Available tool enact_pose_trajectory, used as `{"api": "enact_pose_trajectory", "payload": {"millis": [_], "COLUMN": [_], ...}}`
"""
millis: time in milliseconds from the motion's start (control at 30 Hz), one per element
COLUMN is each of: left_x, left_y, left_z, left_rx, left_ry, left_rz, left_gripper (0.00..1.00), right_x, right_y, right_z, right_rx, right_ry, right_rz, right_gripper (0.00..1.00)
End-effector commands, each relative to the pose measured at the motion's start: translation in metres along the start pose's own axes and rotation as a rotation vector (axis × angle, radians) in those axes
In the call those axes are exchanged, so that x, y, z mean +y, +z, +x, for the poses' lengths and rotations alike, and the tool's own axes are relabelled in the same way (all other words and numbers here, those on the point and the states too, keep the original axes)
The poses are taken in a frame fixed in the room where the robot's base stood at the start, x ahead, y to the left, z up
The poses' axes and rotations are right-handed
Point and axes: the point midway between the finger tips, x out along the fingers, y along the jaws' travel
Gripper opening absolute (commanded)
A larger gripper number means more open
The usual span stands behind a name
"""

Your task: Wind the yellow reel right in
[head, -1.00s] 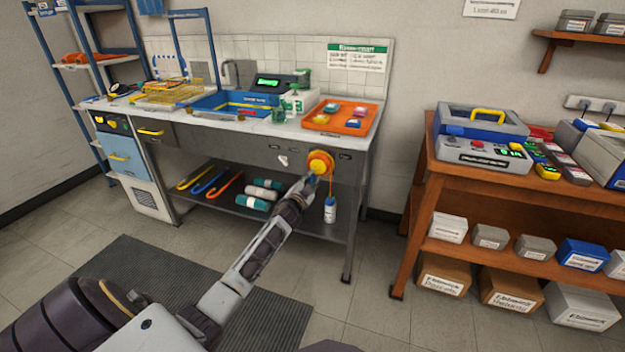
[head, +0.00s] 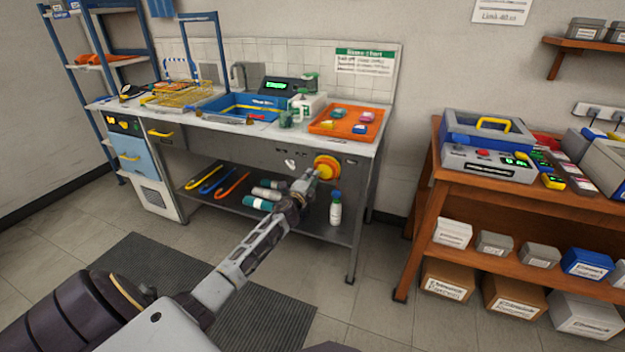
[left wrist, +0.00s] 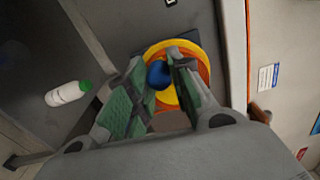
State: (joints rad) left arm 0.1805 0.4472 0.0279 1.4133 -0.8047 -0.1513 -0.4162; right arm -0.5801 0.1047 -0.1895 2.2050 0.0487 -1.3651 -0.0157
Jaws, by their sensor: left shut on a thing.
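The yellow reel (head: 328,167) with an orange rim is mounted on the front of the grey workbench (head: 262,151), below the top's right end. It also shows in the left wrist view (left wrist: 167,49). My left gripper (head: 310,177) reaches it at its lower left. In the left wrist view my left gripper (left wrist: 157,76) has its green-padded fingers around a blue knob (left wrist: 158,76) in front of the reel's face, and is shut on it. The fingers hide part of the reel. I see no cord hanging from the reel now. My right gripper is not in view.
A white bottle (head: 336,212) stands on the lower shelf below the reel. An orange tray (head: 349,128) sits on the bench top above. A wooden table (head: 415,213) with devices stands to the right. The floor between bench and table is clear.

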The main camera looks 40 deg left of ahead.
Motion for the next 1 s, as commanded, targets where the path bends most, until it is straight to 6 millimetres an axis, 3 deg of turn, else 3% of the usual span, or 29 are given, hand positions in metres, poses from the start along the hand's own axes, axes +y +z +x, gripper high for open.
{"api": "enact_pose_trajectory", "payload": {"millis": [400, 900, 933, 1000], "left_x": [-0.008, -0.008, -0.008, -0.008], "left_y": [0.001, 0.000, 0.000, 0.000], "left_z": [0.000, 0.000, 0.000, 0.000], "left_rx": [0.002, 0.003, 0.003, 0.003], "left_ry": [0.000, 0.000, 0.000, 0.000], "left_rz": [0.225, 0.250, 0.250, 0.249], "left_gripper": [0.00, 0.00, 0.24, 0.33], "right_x": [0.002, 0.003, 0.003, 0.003], "right_y": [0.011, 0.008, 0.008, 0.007], "right_z": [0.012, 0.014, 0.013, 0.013], "right_rx": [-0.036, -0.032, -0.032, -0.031], "right_ry": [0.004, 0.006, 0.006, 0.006], "right_rz": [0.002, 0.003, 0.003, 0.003], "right_gripper": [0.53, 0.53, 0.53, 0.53]}}
